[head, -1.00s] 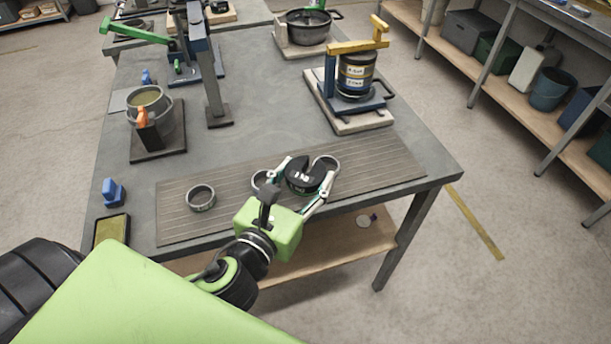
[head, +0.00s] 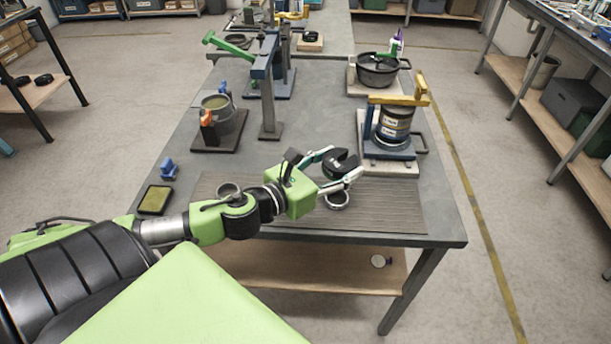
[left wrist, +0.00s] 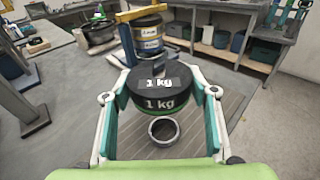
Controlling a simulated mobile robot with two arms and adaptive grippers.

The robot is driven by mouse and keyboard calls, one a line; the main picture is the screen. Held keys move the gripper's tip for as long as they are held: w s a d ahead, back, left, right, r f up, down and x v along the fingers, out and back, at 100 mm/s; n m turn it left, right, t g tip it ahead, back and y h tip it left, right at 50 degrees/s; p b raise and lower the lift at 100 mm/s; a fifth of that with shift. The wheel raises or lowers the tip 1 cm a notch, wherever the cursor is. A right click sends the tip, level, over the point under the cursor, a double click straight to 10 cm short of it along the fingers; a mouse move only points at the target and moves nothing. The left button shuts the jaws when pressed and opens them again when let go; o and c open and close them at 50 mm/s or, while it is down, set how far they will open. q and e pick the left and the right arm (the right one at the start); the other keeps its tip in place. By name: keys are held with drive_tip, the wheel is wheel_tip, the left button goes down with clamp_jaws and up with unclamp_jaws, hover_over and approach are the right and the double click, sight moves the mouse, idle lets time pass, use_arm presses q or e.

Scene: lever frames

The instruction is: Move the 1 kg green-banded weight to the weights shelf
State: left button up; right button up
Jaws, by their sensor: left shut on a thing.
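My left gripper (head: 338,172) is shut on the 1 kg green-banded weight (head: 340,163), a black slotted disc. In the left wrist view the weight (left wrist: 157,90) shows its "1 kg" labels and a green band low on its side, between my two fingers. It is held above the ribbed mat (head: 395,208), over a grey ring (left wrist: 163,130) on the mat. My right gripper is not in view. A shelf unit at the far left holds black discs (head: 42,79) on its board (head: 30,98); I cannot tell for certain whether it is the weights shelf.
The table (head: 310,130) carries a lever press with a yellow handle (head: 398,100), a black pot (head: 378,70), a grey pot (head: 220,115), a blue block (head: 168,168) and a sponge tray (head: 155,200). Open floor (head: 110,110) lies between table and left shelf. A bench stands right.

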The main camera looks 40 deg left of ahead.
use_arm(q)
drive_tip(key=shift+w+a+r, duration=0.3)
drive_tip(key=shift+r, duration=0.3)
drive_tip(key=shift+w+d, duration=0.15)
drive_tip(key=p, duration=0.2)
hover_over(387, 215)
drive_tip(key=a, duration=0.1)
wheel_tip(387, 215, down, 8)
drive_tip(key=shift+a+f, duration=0.1)
drive_tip(key=shift+w+d+f+b, duration=0.25)
drive_tip(key=shift+d+f+b, duration=0.3)
drive_tip(key=shift+f, duration=0.25)
drive_tip(key=shift+d+f, duration=0.1)
drive_tip(key=shift+f, duration=1.45)
drive_tip(key=shift+f, duration=0.1)
drive_tip(key=o, duration=1.7)
drive_tip(key=shift+s+f, duration=0.1)
drive_tip(key=shift+f, duration=0.1)
drive_tip(key=shift+o, duration=0.2)
